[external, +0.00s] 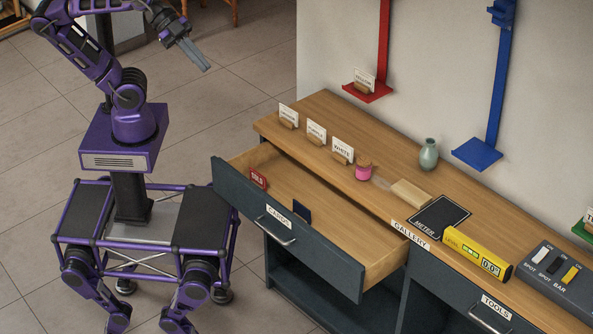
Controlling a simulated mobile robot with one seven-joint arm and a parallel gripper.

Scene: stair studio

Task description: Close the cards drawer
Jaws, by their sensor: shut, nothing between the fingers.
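The cards drawer (330,262) is pulled well out of the long wooden-topped cabinet (330,112). Its dark front carries a "CARDS" label (278,215) and a metal bar handle (274,231). Inside the drawer are a small red sign (259,179) and a small dark blue card or block (301,212). My gripper (206,67) is shut and empty, raised in the air at the upper left. It is well apart from the drawer and points down to the right.
On the cabinet top stand several cards in wooden holders (341,151), a pink pot (363,172), a green vase (428,154), a black mat (440,216), a yellow level (473,252) and a switch box (556,276). A tools drawer (470,310) is at the right. Tiled floor (220,100) lies open left of the cabinet.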

